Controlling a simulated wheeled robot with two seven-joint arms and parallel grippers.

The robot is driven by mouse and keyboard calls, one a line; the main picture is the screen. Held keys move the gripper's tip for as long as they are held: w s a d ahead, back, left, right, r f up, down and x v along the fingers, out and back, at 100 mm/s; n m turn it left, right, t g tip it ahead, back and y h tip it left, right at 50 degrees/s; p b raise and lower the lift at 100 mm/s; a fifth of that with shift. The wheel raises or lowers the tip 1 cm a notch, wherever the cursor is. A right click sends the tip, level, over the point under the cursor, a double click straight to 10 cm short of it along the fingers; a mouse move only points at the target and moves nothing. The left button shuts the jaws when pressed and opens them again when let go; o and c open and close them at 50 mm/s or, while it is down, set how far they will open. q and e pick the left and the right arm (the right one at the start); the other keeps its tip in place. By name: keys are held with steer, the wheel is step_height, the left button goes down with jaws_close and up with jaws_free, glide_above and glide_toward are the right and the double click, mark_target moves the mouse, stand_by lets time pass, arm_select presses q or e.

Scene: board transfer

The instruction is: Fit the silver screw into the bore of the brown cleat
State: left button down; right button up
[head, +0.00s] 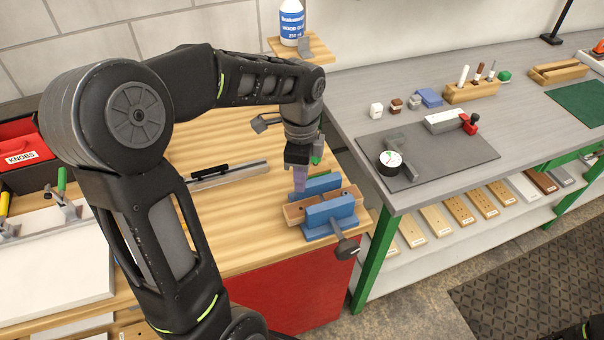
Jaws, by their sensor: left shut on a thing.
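The brown cleat (294,213) is a wooden bar held between the blue jaws of a vise (332,211) near the right front of the wooden bench. Small dark spots show on the cleat; I cannot tell which is the bore. My left gripper (300,183) points down just above the vise, over the far jaw and the cleat's left part. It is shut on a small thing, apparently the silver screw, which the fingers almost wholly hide. I cannot tell whether it touches the cleat. My right gripper is out of view.
A grey metal bar tool (228,175) lies left of the vise. The vise handle (346,247) sticks out in front. A grey bench (370,95) to the right bears a dark mat (450,165) with a dial gauge (390,160). A glue bottle (291,22) stands on a shelf behind.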

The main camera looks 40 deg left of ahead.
arm_select(q)
steer(key=shift+s+d+r, duration=0.1)
steer(key=shift+s+r, duration=0.05)
steer(key=shift+s, duration=0.05)
steer(key=shift+f+b, duration=0.4)
steer(key=shift+f, duration=0.25)
steer(key=shift+f+b, duration=1.75)
steer(key=shift+f, duration=0.6)
steer(key=shift+f+b, duration=0.7)
steer(key=shift+f, duration=0.4)
steer(key=c, duration=1.3)
jaws_free()
steer(key=shift+r, duration=0.1)
steer(key=shift+w, duration=0.1)
